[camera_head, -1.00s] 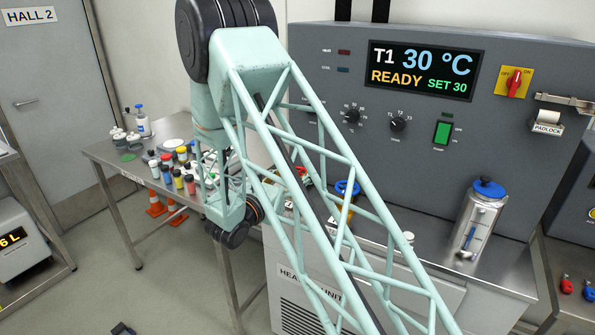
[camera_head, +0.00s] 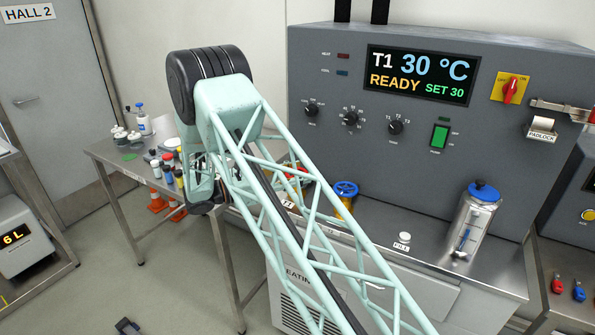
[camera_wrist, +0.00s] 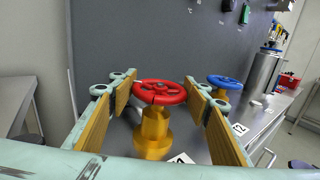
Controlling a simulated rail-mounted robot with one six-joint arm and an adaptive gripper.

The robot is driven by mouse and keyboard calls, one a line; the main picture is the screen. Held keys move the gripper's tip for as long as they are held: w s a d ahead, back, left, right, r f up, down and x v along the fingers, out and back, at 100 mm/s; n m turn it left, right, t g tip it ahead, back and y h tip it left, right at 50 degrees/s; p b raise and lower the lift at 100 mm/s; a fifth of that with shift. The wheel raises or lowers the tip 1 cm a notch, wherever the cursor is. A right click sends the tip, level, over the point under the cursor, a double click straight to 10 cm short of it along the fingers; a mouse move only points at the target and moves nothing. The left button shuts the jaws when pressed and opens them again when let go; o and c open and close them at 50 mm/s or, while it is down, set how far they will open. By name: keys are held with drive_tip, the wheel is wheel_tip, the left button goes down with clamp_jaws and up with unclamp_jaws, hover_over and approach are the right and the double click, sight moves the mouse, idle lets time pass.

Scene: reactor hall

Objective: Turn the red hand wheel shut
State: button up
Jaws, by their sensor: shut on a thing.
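The red hand wheel (camera_wrist: 160,92) sits on a brass valve body (camera_wrist: 153,135) in the middle of the wrist view. My gripper (camera_wrist: 160,88) has one padded finger on each side of the wheel and is shut on it. The wheel's turned position cannot be told.
A blue hand wheel (camera_head: 345,188) on a brass valve stands close to the right. A steel canister with a blue lid (camera_head: 484,190) stands farther right on the bench. The grey control panel (camera_head: 330,75) rises behind. Small bottles (camera_head: 165,170) crowd the left table.

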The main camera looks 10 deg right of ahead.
drive_tip(key=shift+m+g+p, duration=0.5)
drive_tip(key=shift+m+g, duration=0.3)
drive_tip(key=shift+g, duration=0.5)
drive_tip(key=shift+r+m+g+p, duration=0.1)
drive_tip(key=shift+m+g+p, duration=0.8)
drive_tip(key=shift+g+p, duration=0.45)
drive_tip(key=m+g+p, duration=0.1)
drive_tip(key=g+p, duration=0.2)
drive_tip(key=p, duration=0.2)
drive_tip(key=shift+m, duration=0.4)
drive_tip(key=shift+s+m+g+y+p, duration=0.1)
drive_tip(key=shift+m+g+y+p, duration=0.2)
drive_tip(key=shift+m+g+p, duration=1)
drive_tip(key=shift+n+t+p, duration=0.45)
drive_tip(key=shift+n+p, duration=0.1)
drive_tip(key=shift+n, duration=0.15)
drive_tip(key=o, duration=0.9)
drive_tip(key=shift+f+n+t+b, duration=0.2)
drive_tip(key=shift+n+t+b, duration=0.8)
drive_tip(key=shift+b, duration=2)
drive_tip(key=shift+n+t+h+b, duration=0.5)
drive_tip(key=shift+n+t+b, duration=0.5)
drive_tip(key=shift+t+b, duration=1.3)
